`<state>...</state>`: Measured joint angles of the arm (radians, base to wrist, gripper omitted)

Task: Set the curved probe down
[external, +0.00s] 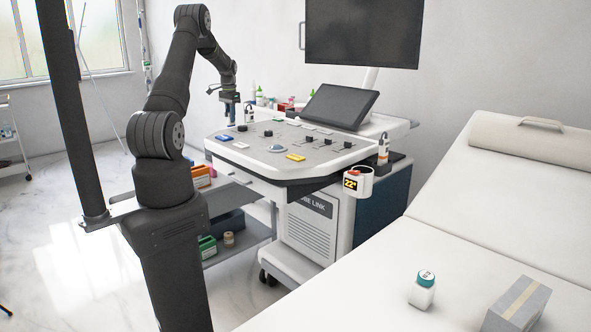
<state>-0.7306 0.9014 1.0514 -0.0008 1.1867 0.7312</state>
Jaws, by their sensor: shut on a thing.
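My gripper (231,97) points down over the far left corner of the ultrasound console (225,150). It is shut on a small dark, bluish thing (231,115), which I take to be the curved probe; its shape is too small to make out. I cannot tell whether its lower end touches the console. A white probe-like thing with a dark top (249,114) stands just right of it. A similar white one (383,147) stands upright at the console's right side.
A screen (340,106) tilts up behind the keys, under a large monitor (363,32). Small bottles crowd the console's back. The couch (440,230) holds a teal-capped bottle (422,291) and a grey box (517,304).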

